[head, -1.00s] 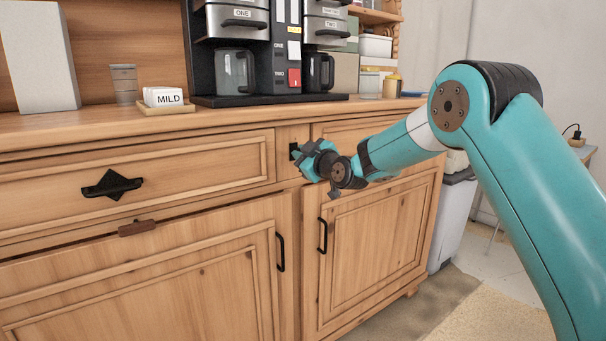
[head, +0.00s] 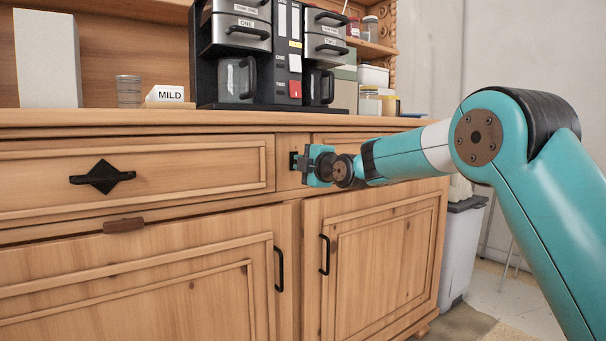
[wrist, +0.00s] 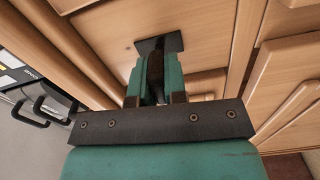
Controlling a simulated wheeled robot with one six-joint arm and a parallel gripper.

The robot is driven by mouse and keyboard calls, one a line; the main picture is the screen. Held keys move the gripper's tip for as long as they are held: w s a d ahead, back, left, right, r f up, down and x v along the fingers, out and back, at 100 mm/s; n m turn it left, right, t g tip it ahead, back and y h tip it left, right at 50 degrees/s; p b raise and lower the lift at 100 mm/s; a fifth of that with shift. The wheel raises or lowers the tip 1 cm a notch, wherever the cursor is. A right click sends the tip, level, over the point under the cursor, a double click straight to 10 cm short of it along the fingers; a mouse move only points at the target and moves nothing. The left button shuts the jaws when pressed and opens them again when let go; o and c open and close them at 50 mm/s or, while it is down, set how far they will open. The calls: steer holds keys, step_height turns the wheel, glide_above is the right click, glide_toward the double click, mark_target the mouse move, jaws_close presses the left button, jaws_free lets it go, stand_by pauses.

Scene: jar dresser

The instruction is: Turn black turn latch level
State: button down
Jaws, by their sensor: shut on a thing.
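The black turn latch (head: 293,160) is on the narrow wooden post between the two drawers. In the head view only a bit of its dark plate shows past my gripper (head: 306,164). In the wrist view the latch's square black plate (wrist: 172,42) lies flat on the wood. Its dark lever stands out from the plate between the two teal fingers of my gripper (wrist: 156,84). The fingers are shut on the lever, and its exact angle is hard to tell.
A black diamond-plate handle (head: 103,177) is on the left drawer. Below it is a brown wooden catch (head: 124,225). Two black door pulls (head: 279,269) sit lower down. A coffee machine (head: 270,50) and a MILD sign (head: 170,94) stand on the dresser top.

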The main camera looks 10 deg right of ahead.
steer(key=shift+n+b, duration=0.4)
steer(key=shift+n, duration=0.1)
steer(key=c, duration=1.2)
jaws_free()
steer(key=shift+o, duration=0.2)
steer(key=shift+s, duration=0.1)
steer(key=v, duration=1.7)
steer(key=shift+s, duration=0.15)
